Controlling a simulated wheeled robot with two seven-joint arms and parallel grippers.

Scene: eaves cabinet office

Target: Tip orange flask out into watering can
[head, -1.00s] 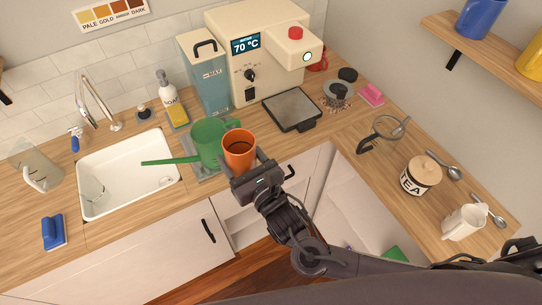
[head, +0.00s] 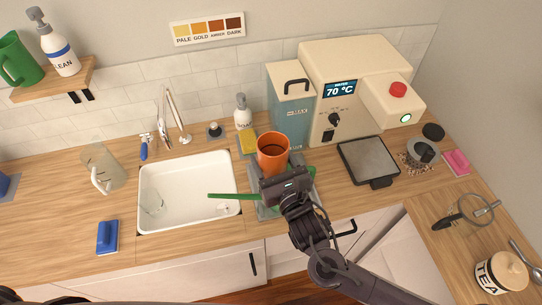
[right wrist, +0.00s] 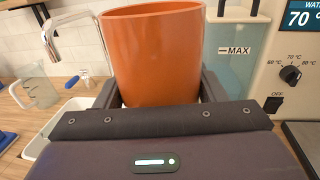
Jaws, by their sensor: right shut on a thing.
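The orange flask (head: 273,158) is upright, and my right gripper (head: 285,180) is shut on it. In the right wrist view the flask (right wrist: 152,55) stands between the two fingers, its rim at the top; its contents are hidden. The green watering can is mostly hidden behind the flask and my right gripper in the head view. Its long spout (head: 232,196) points left over the sink's right edge. The flask appears above the can, but I cannot tell the gap. The can does not show in the right wrist view. My left gripper is not in view.
The white sink (head: 185,172) is to the left, with a tap (head: 178,115). Behind stand a soap bottle (head: 242,112), a blue-grey water tank (head: 290,105) and a cream machine (head: 345,75). A dark-topped scale (head: 368,160) is to the right. A glass jug (head: 102,168) stands left.

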